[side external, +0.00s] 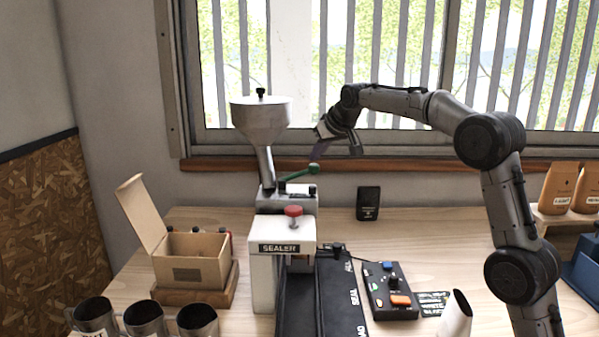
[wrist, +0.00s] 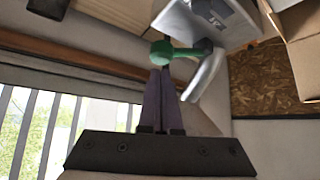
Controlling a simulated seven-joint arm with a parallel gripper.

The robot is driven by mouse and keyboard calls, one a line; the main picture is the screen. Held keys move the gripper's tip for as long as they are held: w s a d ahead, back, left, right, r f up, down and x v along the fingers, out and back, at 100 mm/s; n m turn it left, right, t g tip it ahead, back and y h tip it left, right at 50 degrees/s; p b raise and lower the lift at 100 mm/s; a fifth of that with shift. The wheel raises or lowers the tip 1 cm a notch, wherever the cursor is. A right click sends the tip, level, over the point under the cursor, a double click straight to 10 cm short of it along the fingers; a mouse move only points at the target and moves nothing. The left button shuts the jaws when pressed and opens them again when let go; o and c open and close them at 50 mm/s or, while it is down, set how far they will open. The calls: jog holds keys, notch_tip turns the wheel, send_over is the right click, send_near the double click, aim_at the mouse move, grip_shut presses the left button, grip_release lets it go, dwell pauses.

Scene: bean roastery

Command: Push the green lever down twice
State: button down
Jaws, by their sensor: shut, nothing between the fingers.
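The green lever (side external: 300,174) sticks out to the right from the grey machine under the metal hopper, tilted slightly up, with a round knob at its end. In the wrist view its green knob (wrist: 162,52) is right at the fingertips. My gripper (side external: 316,158) is shut and empty, with its fingers pointing down just above the knob. In the wrist view the gripper (wrist: 161,72) shows two purplish fingers together. I cannot tell whether the tips touch the knob.
The hopper (side external: 262,118) rises left of my gripper. The white sealer (side external: 282,262) with a red knob stands in front. A cardboard box (side external: 195,258) and metal cups (side external: 145,318) are at left. A control box (side external: 390,292) is at right. The table's back right is mostly clear.

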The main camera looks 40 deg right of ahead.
aim_at(317, 167)
jog(key=shift+f, duration=0.45)
jog(key=shift+f, duration=1.6)
jog(key=shift+r, duration=3.1)
jog(key=shift+w, duration=0.1)
jog(key=shift+w+d, duration=0.1)
jog(key=shift+w, duration=0.15)
jog(key=shift+f, duration=0.9)
